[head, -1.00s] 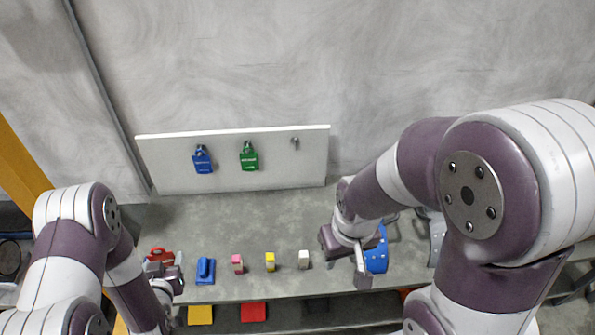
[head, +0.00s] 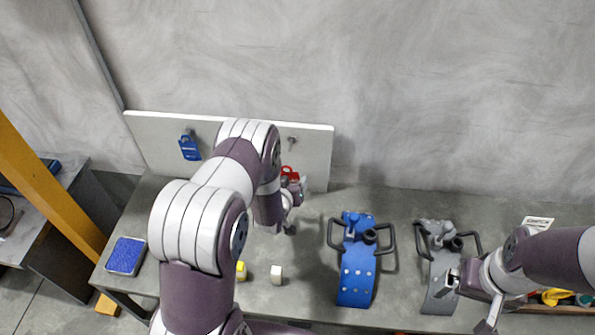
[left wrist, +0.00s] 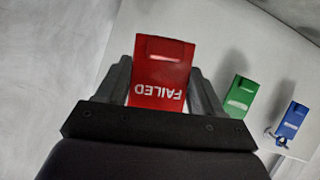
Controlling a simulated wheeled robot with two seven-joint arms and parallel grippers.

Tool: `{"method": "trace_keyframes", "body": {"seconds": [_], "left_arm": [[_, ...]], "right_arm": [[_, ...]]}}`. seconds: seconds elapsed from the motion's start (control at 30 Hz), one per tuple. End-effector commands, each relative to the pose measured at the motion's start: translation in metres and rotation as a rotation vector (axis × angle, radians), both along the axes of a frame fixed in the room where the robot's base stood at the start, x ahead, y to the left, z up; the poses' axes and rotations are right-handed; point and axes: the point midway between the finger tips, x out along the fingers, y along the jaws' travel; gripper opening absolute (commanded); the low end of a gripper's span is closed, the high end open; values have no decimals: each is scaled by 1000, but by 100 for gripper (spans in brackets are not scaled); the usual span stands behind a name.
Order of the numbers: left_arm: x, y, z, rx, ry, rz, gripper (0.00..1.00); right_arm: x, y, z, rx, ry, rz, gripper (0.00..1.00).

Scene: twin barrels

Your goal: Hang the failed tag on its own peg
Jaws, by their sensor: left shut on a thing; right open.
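The red failed tag (head: 289,172) is in my left gripper (head: 293,186), in front of the right part of the white board (head: 318,160). The left wrist view shows the tag (left wrist: 160,75) between the two fingers, its FAILED lettering upside down. A bare peg (head: 292,140) sticks out of the board just above the tag in the head view; a gap shows between them. The blue tag (head: 190,147) hangs at the board's left. The green tag (left wrist: 240,95) shows in the left wrist view; my left arm hides it in the head view. My right gripper (head: 468,298) is open and empty.
A blue curved piece (head: 357,275) with handles and a grey one (head: 440,270) stand on the table (head: 305,300). My right gripper is by the grey one. A white block (head: 276,274) and yellow block (head: 240,270) are near the front. A blue pad (head: 126,256) lies left.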

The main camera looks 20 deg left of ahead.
Motion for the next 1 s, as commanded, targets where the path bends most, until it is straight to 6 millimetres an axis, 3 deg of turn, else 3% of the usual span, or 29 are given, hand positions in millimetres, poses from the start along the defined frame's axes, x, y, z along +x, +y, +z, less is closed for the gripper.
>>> {"method": "trace_keyframes", "body": {"seconds": [1.0], "left_arm": [[74, 20, -10, -4, -3, 5, 40]], "right_arm": [[0, 0, -38, 0, 0, 0, 100]]}}
